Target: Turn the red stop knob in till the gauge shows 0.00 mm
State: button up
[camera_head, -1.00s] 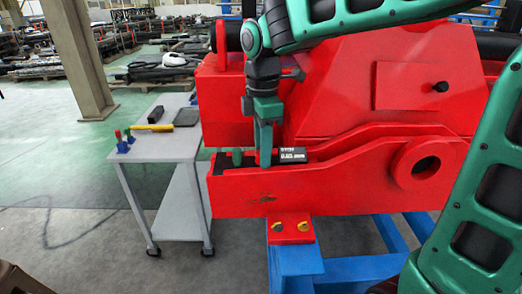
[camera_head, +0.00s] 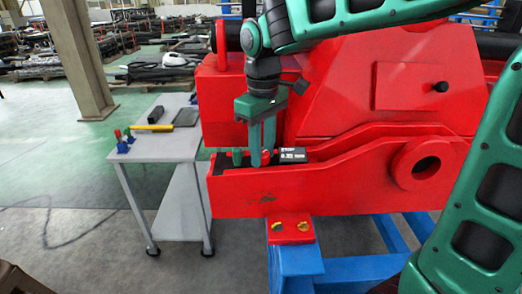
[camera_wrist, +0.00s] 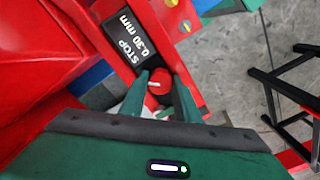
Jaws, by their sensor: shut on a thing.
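The red stop knob (camera_wrist: 158,86) sits between the two green fingers of my gripper (camera_wrist: 160,88) in the wrist view. The jaws are shut on the knob. In the head view my gripper (camera_head: 261,163) points down into the slot at the left end of the red crane part, and its fingers hide the knob. The black gauge (camera_wrist: 128,39) lies right beside the knob and reads STOP 0.30 mm. It also shows in the head view (camera_head: 292,155), just right of the fingers.
A green upright piece (camera_head: 237,157) stands in the slot just left of my fingers. Red walls (camera_head: 330,190) flank the slot. A grey trolley (camera_head: 160,147) with small tools stands to the left. A blue stand (camera_head: 295,265) carries the red part.

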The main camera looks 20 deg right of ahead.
jog(key=m, duration=0.5)
jog(key=shift+w+r+m, duration=0.1)
jog(key=shift+w+m, duration=0.1)
jog(key=shift+m, duration=0.1)
jog(key=m, duration=0.5)
jog(key=shift+m, duration=0.4)
jog(key=o, duration=1)
jog(key=shift+o, duration=0.2)
jog(key=shift+s, duration=0.1)
jog(key=shift+s+f, duration=0.1)
jog(key=shift+f, duration=0.1)
